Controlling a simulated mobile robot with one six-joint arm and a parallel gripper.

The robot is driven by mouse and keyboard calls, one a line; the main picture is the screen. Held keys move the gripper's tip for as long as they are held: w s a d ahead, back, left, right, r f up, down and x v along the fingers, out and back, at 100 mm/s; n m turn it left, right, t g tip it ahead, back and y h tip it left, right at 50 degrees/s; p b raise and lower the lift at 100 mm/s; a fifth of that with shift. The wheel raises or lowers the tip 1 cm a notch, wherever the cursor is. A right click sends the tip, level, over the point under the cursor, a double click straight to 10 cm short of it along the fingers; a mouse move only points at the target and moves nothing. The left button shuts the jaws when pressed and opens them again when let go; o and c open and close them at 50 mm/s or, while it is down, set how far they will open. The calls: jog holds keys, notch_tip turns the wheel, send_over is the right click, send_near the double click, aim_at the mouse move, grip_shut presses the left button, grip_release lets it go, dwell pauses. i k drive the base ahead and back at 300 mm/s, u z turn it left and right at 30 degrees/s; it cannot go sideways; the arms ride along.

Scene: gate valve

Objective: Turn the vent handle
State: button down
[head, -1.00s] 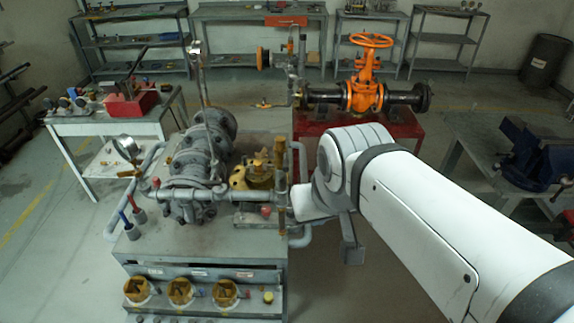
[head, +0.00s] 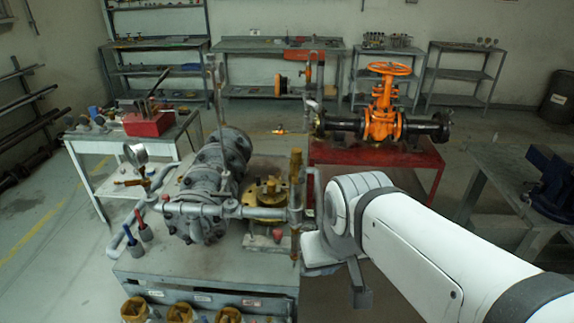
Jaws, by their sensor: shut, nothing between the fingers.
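A grey pump skid (head: 200,262) with pipework stands in front of me, left of my arm. A brass-topped fitting (head: 267,192) and a small red knob (head: 277,235) sit on its right part. My gripper (head: 360,291) shows as a grey part hanging below my white wrist, shut and empty, right of the vertical brass-coloured pipe (head: 296,205). The exact fingertips are hard to make out.
An orange gate valve (head: 384,115) with a handwheel (head: 390,68) stands on a red table (head: 425,160) behind. A side table (head: 85,142) with a red box is at left, a blue vise (head: 550,180) at right.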

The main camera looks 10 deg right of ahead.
aim_at(221, 195)
jog(key=u, duration=0.9)
jog(key=k, duration=0.85)
jog(key=z, duration=0.2)
jog(key=i, duration=1)
jog(key=z, duration=0.05)
